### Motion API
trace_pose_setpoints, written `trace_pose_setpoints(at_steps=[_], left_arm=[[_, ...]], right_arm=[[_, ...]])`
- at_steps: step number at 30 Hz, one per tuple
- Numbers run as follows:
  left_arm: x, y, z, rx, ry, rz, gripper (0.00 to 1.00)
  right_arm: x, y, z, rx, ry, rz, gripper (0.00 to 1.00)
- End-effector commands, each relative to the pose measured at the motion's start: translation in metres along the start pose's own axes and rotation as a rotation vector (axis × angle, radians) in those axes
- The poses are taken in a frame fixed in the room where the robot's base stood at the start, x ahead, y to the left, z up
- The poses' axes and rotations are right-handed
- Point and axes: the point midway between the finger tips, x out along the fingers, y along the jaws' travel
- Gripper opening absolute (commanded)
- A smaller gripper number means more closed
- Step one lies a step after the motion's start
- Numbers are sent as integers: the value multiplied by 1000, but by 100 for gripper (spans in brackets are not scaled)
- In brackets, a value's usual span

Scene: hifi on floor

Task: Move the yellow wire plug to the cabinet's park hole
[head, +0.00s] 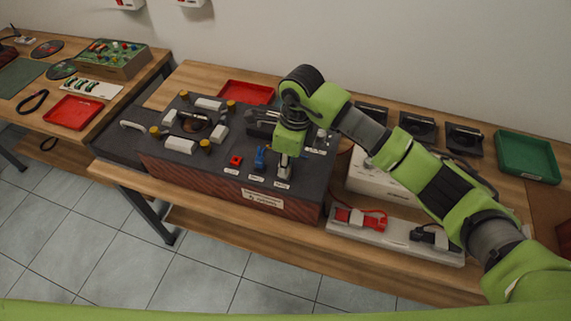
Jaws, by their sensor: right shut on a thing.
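The cabinet (225,190) is a long box with a dark top and a brick-red front, on the wooden bench. Along its top's front edge are a red block (236,160), a blue upright plug (260,158) and small white labels. My right gripper (284,170) points down at the right end of this row, right of the blue plug and just above a label. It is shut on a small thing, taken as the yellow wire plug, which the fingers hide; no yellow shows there. I cannot make out its wire or the park hole. My left gripper is out of view.
White handles and brass-coloured knobs (205,145) stand on the cabinet's left half. Right of it are a white box (362,180) and a pale strip (390,243) with red and black clamps. A red tray (246,92) lies behind, a green tray (527,157) far right.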

Motion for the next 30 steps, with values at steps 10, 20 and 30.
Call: trace_pose_setpoints(at_steps=[10, 20, 30], left_arm=[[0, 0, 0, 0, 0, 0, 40], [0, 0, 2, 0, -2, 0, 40], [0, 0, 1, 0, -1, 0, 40]], right_arm=[[0, 0, 0, 0, 0, 0, 30], [-3, 0, 0, 0, 0, -1, 30], [-62, -2, 0, -1, -3, -5, 30]])
